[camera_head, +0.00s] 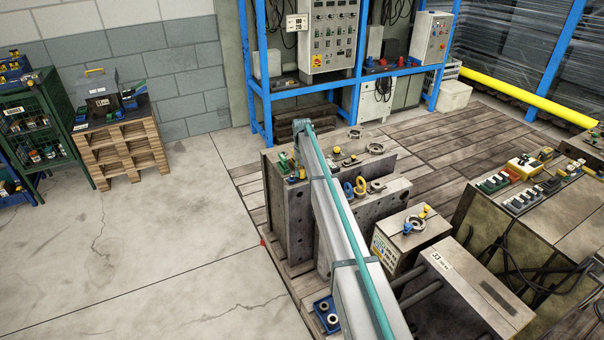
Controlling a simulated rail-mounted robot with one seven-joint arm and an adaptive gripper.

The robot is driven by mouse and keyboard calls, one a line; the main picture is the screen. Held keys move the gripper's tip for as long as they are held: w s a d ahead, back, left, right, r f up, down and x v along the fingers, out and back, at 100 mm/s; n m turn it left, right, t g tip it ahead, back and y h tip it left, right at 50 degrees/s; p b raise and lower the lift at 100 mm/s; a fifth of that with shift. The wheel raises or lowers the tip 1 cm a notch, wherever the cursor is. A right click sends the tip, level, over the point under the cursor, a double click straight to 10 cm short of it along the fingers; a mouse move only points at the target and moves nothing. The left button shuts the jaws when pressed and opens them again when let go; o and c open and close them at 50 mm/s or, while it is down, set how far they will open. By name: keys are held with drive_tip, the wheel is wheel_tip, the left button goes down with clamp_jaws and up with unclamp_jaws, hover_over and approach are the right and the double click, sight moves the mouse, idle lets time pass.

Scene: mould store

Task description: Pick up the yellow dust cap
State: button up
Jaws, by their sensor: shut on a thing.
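My arm reaches up from the bottom edge to a grey mould block (290,222) in the middle. My gripper (298,170) hangs down at the arm's far end, over the block's top left. It is small in view and partly hidden by my arm. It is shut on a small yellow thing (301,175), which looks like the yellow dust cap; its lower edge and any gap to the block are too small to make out. Another small yellow piece (336,151) sits on the block behind, to the right of my arm.
A blue lifting ring (348,190) and a yellow one (361,185) stand on the block right of my arm. A smaller block (398,246) bears a blue knob and a yellow knob. A blue-framed rack (263,90) stands behind. The concrete floor (150,260) at left is clear.

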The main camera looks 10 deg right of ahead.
drive_tip(key=shift+r, duration=0.15)
drive_tip(key=shift+r, duration=0.55)
drive_tip(key=s+d+r+b, duration=0.1)
drive_tip(key=s+r+b, duration=0.3)
drive_tip(key=s+r, duration=0.7)
drive_tip(key=s, duration=0.3)
drive_tip(key=shift+r+b, duration=0.3)
drive_tip(key=shift+b, duration=0.1)
